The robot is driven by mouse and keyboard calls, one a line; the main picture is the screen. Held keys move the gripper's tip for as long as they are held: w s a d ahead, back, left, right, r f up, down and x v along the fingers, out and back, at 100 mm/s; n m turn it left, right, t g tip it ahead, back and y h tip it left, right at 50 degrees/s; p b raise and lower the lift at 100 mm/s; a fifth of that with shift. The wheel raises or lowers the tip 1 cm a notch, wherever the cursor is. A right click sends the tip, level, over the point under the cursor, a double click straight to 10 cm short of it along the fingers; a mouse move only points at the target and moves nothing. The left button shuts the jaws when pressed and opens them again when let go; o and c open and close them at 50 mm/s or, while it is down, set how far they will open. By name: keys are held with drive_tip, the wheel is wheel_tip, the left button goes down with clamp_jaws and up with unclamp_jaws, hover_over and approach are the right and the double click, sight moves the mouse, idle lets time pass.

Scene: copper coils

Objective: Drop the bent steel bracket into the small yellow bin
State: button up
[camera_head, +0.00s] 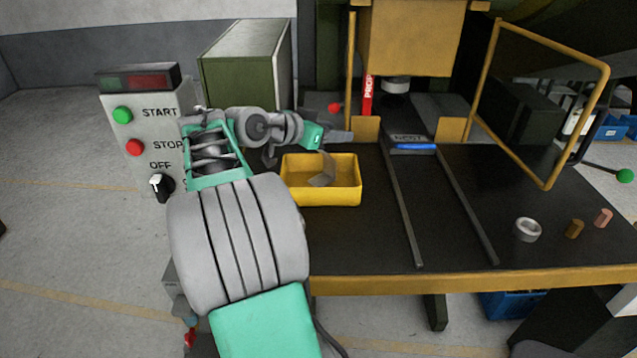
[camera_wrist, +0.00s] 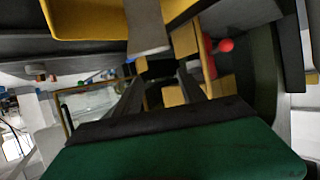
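The small yellow bin (camera_head: 335,196) stands on the black table in the head view. It fills the upper left of the wrist view (camera_wrist: 85,22). The grey bent steel bracket (camera_head: 324,172) shows against the bin's inside, below my gripper (camera_head: 341,136); I cannot tell whether it rests on the bin's floor. My gripper (camera_wrist: 160,78) points right above the bin's back edge. Its fingers stand apart with nothing between them.
A press with a yellow frame (camera_head: 410,35) stands behind the table. Two dark rails (camera_head: 402,205) run forward from it. A control box (camera_head: 140,120) stands left.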

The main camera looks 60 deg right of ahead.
drive_tip(key=o, duration=0.3)
drive_tip(key=shift+o, duration=0.2)
drive_tip(key=b+v, duration=0.1)
drive_tip(key=v, duration=0.6)
drive_tip(key=shift+a+r, duration=0.15)
drive_tip(key=shift+a, duration=0.2)
drive_tip(key=shift+w, duration=0.15)
